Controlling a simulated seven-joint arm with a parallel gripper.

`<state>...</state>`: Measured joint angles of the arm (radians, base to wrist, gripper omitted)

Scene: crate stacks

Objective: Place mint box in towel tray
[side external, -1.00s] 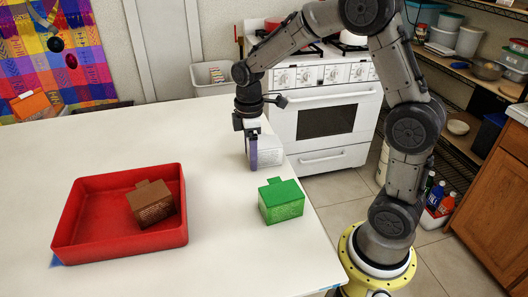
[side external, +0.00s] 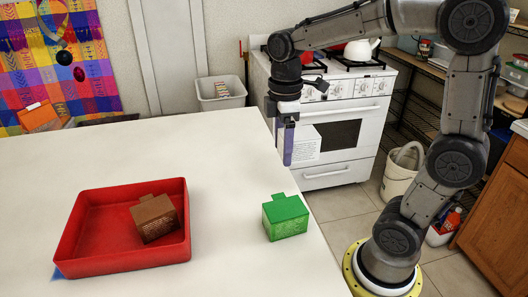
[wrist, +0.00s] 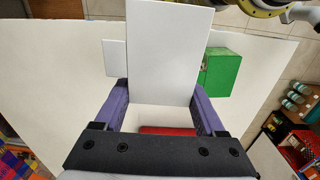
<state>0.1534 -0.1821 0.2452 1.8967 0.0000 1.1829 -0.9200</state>
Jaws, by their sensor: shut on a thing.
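My gripper (side external: 286,145) has purple fingers and is shut on a white box (side external: 305,146) with fine print. It holds the box up by the table's far right edge, in front of the oven; in the wrist view the white box (wrist: 170,50) fills the space between the fingers. A green box (side external: 286,218) with a tab stands on the table near the right edge. A red tray (side external: 180,255) lies at the left, with a brown box (side external: 155,218) tilted inside. No readable label shows which box is the mint one.
The white table (side external: 225,150) is clear between the tray and the green box. A white stove (side external: 340,120) stands behind the table, and a grey bin (side external: 220,92) stands by the back wall. A white bucket (side external: 402,175) is on the floor at right.

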